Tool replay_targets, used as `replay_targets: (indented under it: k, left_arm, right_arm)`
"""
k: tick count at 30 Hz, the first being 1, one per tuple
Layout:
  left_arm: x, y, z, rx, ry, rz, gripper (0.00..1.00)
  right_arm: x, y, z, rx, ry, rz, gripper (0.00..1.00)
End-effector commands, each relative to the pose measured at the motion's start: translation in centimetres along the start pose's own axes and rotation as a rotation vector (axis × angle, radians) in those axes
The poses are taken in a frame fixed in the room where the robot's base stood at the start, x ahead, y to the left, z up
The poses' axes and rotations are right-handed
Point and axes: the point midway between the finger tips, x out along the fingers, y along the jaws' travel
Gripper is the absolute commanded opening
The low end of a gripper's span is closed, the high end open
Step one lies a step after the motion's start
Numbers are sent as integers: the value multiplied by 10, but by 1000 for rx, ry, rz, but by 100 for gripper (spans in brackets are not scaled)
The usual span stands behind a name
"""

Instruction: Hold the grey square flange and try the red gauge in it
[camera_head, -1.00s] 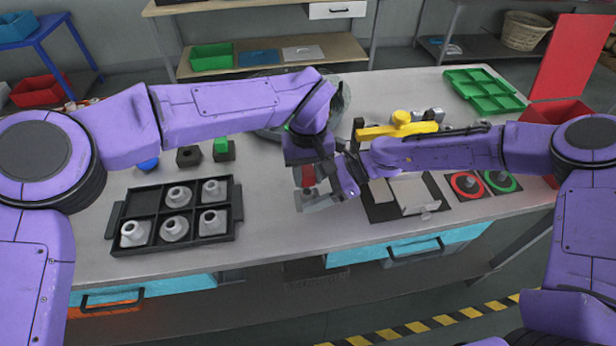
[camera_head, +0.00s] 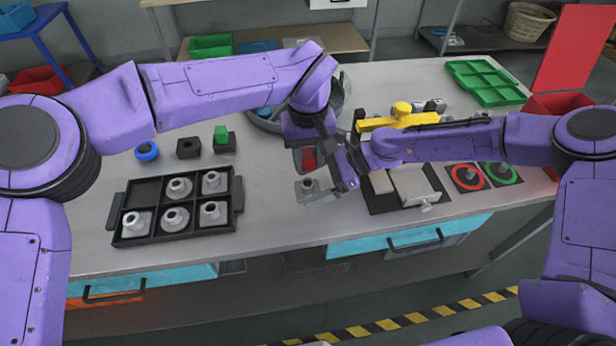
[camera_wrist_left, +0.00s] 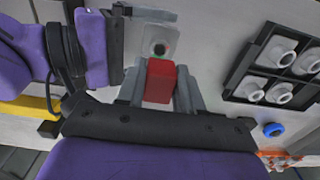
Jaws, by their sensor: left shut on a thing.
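The red gauge (camera_head: 309,157) is a red block between the fingers of my left gripper (camera_head: 308,160), which is shut on it; the block also shows in the left wrist view (camera_wrist_left: 159,82). The grey square flange (camera_head: 311,188) is just below the gauge, off the table, with its dark hole visible in the left wrist view (camera_wrist_left: 160,48). My right gripper (camera_head: 338,180) is at the flange's right edge and appears shut on it. The gauge looks apart from the flange; its lower end is hidden behind the red block.
A black tray (camera_head: 118,212) holds several grey flanges, one slot empty. A grey bowl (camera_head: 262,122) stands behind my left gripper. A yellow object (camera_head: 375,124), a grey block fixture (camera_head: 412,186) and red (camera_head: 467,177) and green (camera_head: 501,174) rings are on the right. Bench front between is clear.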

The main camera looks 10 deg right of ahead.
Motion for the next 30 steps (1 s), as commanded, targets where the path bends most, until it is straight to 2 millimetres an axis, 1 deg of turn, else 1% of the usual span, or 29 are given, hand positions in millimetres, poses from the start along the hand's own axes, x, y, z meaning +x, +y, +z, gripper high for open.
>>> replay_targets:
  k: [8,11,14,18,22,25,27,30]
  left_arm:
    - [0,0,0,0,0,0,5]
    - [2,0,0,0,0,0,5]
    - [7,0,0,0,0,0,5]
    - [11,0,0,0,0,0,5]
    - [14,0,0,0,0,0,5]
    - [14,0,0,0,0,0,5]
    - [15,0,0,0,0,0,5]
    - [15,0,0,0,0,0,5]
  right_arm:
    - [-1,0,0,0,0,0,95]
    - [-9,-1,-1,-2,0,-2,95]
    - [-29,-2,-1,-3,-1,-6,95]
    - [-66,-2,-1,-4,0,-7,95]
    - [-96,-1,0,-2,-1,-5,95]
    - [-111,-1,0,-2,-1,-2,95]
    - [-117,0,0,-1,-1,-1,95]
    - [-121,0,0,0,0,0,95]
